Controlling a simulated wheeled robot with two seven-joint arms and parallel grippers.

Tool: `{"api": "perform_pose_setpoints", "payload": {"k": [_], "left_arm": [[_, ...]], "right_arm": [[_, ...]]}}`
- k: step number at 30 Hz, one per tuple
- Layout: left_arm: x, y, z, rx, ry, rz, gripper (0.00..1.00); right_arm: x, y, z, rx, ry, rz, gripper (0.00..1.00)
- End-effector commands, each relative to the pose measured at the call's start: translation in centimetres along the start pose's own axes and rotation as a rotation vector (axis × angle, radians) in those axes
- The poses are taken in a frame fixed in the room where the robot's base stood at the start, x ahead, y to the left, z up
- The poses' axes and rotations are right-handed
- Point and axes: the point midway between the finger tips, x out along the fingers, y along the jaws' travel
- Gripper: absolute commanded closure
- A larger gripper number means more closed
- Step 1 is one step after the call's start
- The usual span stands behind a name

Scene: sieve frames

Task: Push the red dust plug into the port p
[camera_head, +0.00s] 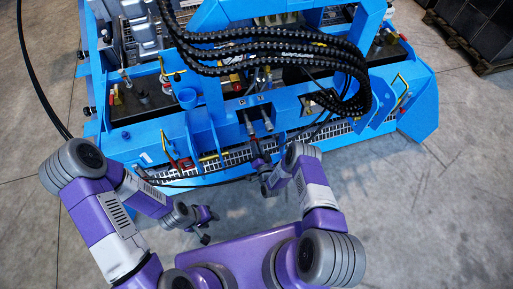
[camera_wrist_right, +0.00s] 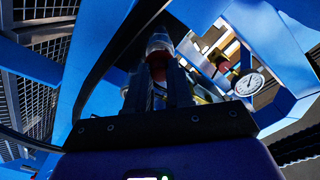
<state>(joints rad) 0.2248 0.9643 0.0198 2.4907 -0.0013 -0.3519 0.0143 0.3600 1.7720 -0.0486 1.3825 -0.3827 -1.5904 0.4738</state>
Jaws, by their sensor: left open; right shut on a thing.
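In the right wrist view, a red plug-like piece (camera_wrist_right: 157,70) sits between the fingertips of my right gripper (camera_wrist_right: 163,86), which is shut on it. A pale, shiny round fitting (camera_wrist_right: 158,43) is right beyond the red piece, in line with it. I cannot tell whether this is port p, or whether the two touch. In the head view, my right gripper (camera_head: 262,165) is at the front of the blue frame, below two hanging connectors (camera_head: 259,124); the red piece is too small to make out there. My left gripper (camera_head: 204,226) is open, low in front of the frame, away from it.
The blue frame (camera_head: 218,132) fills the space ahead, with thick black hoses (camera_head: 270,50) looping over it. A thin black cable runs near my right gripper. A pressure gauge (camera_wrist_right: 249,84) is at the right in the wrist view. Concrete floor (camera_head: 445,210) is clear at the right.

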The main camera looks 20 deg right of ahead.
Motion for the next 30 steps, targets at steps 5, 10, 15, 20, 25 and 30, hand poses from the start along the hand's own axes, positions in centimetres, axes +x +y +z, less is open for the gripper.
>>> {"api": "perform_pose_setpoints", "payload": {"k": [5,10,15,20,25,30], "left_arm": [[0.0,0.0,0.0,0.000,0.000,0.000,0.57],[0.0,0.0,0.0,0.000,0.000,0.000,0.57],[0.0,0.0,0.0,0.000,0.000,0.000,0.57],[0.0,0.0,0.0,0.000,0.000,0.000,0.57],[0.0,0.0,0.0,0.000,0.000,0.000,0.57],[0.0,0.0,0.0,0.000,0.000,0.000,0.57]], "right_arm": [[0.6,0.0,0.0,0.001,0.001,-0.001,1.00],[1.1,0.0,0.1,0.001,0.000,-0.001,1.00],[1.6,0.0,0.0,0.000,0.001,-0.001,1.00],[2.0,0.0,0.0,0.000,0.000,0.000,1.00],[2.1,0.0,0.0,0.000,0.000,0.000,0.61],[2.1,0.0,0.0,0.000,0.000,0.000,0.49]]}}
